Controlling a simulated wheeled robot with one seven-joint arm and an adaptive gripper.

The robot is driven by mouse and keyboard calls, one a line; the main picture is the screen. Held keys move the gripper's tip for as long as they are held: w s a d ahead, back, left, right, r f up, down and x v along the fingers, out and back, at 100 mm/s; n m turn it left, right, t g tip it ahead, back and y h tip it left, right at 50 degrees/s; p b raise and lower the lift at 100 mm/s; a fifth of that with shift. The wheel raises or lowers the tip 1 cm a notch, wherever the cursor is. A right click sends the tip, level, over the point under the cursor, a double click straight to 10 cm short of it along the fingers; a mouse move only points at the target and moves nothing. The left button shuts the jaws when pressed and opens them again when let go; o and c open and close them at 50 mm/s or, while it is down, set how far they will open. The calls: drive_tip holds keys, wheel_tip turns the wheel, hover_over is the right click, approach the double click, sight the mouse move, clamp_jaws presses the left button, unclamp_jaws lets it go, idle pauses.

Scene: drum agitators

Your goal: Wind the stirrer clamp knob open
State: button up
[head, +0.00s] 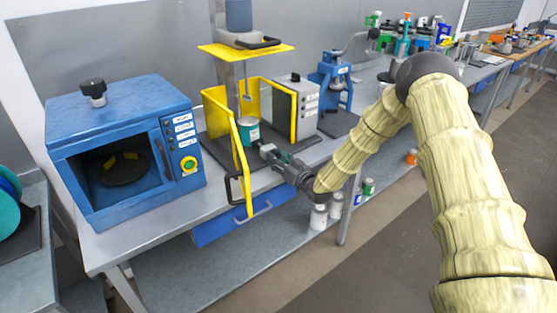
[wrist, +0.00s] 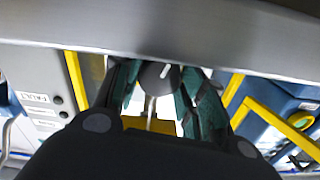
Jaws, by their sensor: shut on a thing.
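The stirrer stands on the bench inside a yellow guard frame, with a blue motor (head: 238,14) on top and a thin stirrer shaft (head: 246,90) hanging down. A teal can (head: 249,131) sits below the shaft. My gripper (head: 264,151) is at the front of the stirrer, low beside the can. In the wrist view my gripper (wrist: 160,84) is shut on a dark round knob (wrist: 154,76) with a pale mark, its fingers on both sides.
The open yellow guard door (head: 241,165) stands left of my gripper. A blue oven-like machine (head: 125,150) is at the left. A grey control box (head: 297,105) and a blue press (head: 335,80) stand to the right.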

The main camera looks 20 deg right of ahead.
drive_tip(key=shift+f+n+b, duration=0.25)
drive_tip(key=shift+n+b, duration=0.65)
drive_tip(key=shift+b, duration=0.35)
drive_tip(key=shift+n+b, duration=0.7)
drive_tip(key=shift+r+n+b, duration=0.2)
drive_tip(key=shift+n+b, duration=0.1)
drive_tip(key=shift+n, duration=0.2)
drive_tip(key=shift+d, duration=0.1)
drive_tip(key=o, duration=1)
drive_tip(key=shift+o, duration=0.2)
drive_tip(key=v, duration=1.2)
